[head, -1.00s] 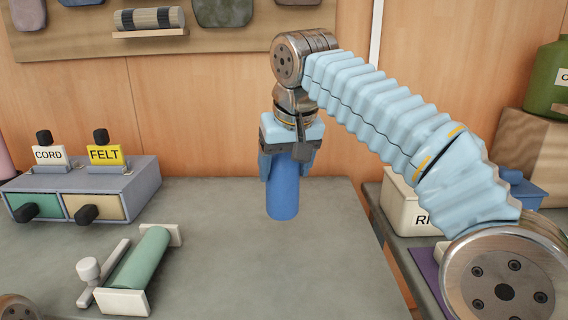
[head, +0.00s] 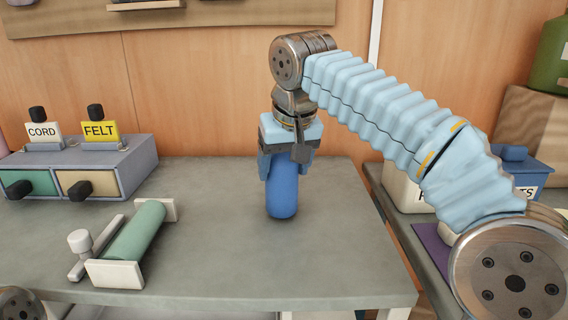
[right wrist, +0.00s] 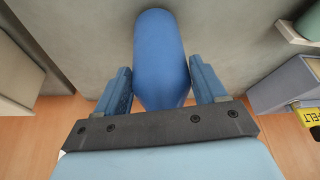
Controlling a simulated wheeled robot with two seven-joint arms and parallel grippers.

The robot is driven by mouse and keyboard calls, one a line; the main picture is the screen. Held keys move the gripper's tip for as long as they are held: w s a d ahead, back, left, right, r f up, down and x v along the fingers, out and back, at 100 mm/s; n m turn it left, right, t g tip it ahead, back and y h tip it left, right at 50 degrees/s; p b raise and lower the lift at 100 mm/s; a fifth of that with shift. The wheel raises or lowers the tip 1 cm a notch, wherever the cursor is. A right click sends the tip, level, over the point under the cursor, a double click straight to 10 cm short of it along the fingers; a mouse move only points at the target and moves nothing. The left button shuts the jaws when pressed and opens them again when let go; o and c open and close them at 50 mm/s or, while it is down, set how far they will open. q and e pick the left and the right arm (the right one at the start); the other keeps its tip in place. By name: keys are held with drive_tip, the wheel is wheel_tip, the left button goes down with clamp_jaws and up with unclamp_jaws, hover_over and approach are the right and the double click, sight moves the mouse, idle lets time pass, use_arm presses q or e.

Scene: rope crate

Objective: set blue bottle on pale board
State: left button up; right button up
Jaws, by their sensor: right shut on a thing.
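The blue bottle (head: 283,198) is upright in my right gripper (head: 281,176), which points straight down over the grey table. In the right wrist view the blue bottle (right wrist: 162,45) lies between the two blue fingers of the right gripper (right wrist: 160,80). The gripper is shut on it. The bottle's base shows over the grey tabletop; I cannot tell how large the gap below it is. I cannot pick out the pale board in either view. My left gripper is out of the picture.
On the grey table (head: 220,265), a drawer unit (head: 140,165) with CORD and FELT tags stands at left, and a green roller on a white stand (head: 137,230) lies in front. Boxes (head: 528,172) stand on a right-hand surface. The table's middle is clear.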

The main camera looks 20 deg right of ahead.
drive_tip(key=shift+f+b, duration=0.35)
drive_tip(key=shift+f, duration=0.1)
drive_tip(key=o, duration=1.4)
drive_tip(key=shift+c, duration=0.2)
drive_tip(key=p+v, duration=0.4)
drive_tip(key=v, duration=0.9)
drive_tip(key=shift+s+r+p, duration=0.15)
drive_tip(key=shift+r+p, duration=0.15)
drive_tip(key=shift+r, duration=0.05)
